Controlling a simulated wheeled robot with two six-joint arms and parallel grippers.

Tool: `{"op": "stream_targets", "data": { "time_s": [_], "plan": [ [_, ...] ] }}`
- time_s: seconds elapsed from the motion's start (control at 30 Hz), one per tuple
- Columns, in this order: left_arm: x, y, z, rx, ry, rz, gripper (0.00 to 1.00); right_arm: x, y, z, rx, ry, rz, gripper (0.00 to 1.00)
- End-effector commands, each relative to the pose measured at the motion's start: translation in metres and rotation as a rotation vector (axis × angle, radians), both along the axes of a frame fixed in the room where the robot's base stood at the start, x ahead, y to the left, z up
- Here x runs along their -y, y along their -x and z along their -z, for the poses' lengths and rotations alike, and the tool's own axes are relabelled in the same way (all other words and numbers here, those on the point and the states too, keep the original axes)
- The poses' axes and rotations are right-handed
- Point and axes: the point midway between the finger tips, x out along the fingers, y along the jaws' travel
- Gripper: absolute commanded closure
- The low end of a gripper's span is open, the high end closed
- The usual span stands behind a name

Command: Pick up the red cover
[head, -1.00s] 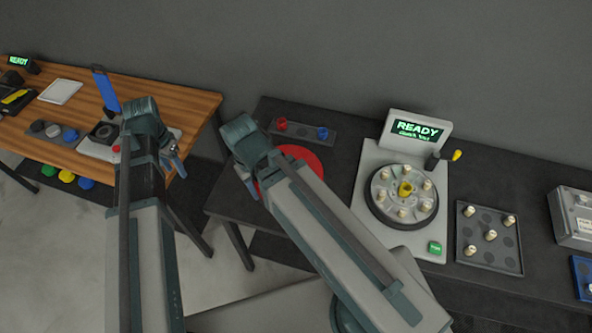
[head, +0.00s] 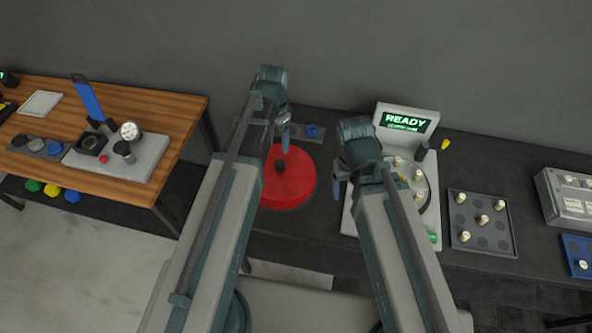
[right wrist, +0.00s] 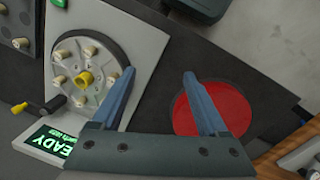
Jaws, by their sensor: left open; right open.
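The red cover (head: 298,185) is a round red disc with a dark knob-like spot near its middle, lying on the dark table. My left gripper (head: 283,135) is open and above the far part of the cover in the head view; its height over it is hard to judge. My right gripper (head: 341,186) is open and empty, between the cover and the roller machine. In the right wrist view, the cover (right wrist: 238,108) lies partly behind one finger of my right gripper (right wrist: 160,80).
The roller machine (head: 350,222) with a READY screen (head: 405,121) stands right of the cover, partly hidden by my right arm. A tray of pale rollers (head: 482,240) is further right. A blue piece (head: 312,130) sits behind the cover. A wooden table (head: 180,110) is at left.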

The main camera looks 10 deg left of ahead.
Motion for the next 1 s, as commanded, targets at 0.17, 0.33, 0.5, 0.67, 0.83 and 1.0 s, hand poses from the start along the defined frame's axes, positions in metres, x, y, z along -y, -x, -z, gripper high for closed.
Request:
{"op": "stream_targets", "data": {
  "time_s": [0.17,0.33,0.5,0.67,0.83,1.0],
  "plan": [
    [0.0,0.0,0.007,0.0,0.0,0.0,0.19,0.0,0.0,0.007,0.0,0.0,-0.001,0.0],
    [0.0,0.0,0.027,0.0,0.0,0.0,0.19,0.0,0.0,0.027,0.0,0.001,-0.004,0.0],
    [0.0,0.0,0.052,0.0,0.0,0.0,0.19,0.0,0.0,0.051,0.0,0.002,-0.008,0.0],
    [0.0,0.0,0.074,0.0,0.0,0.0,0.19,0.0,0.0,0.074,0.0,0.003,-0.013,0.0],
    [0.0,0.0,0.088,0.0,0.0,0.0,0.19,0.0,0.0,0.088,-0.001,0.002,-0.015,0.0],
    [0.0,0.0,0.087,0.0,0.0,0.0,0.19,0.0,0.0,0.086,-0.001,0.002,-0.015,0.0]
  ]
}}
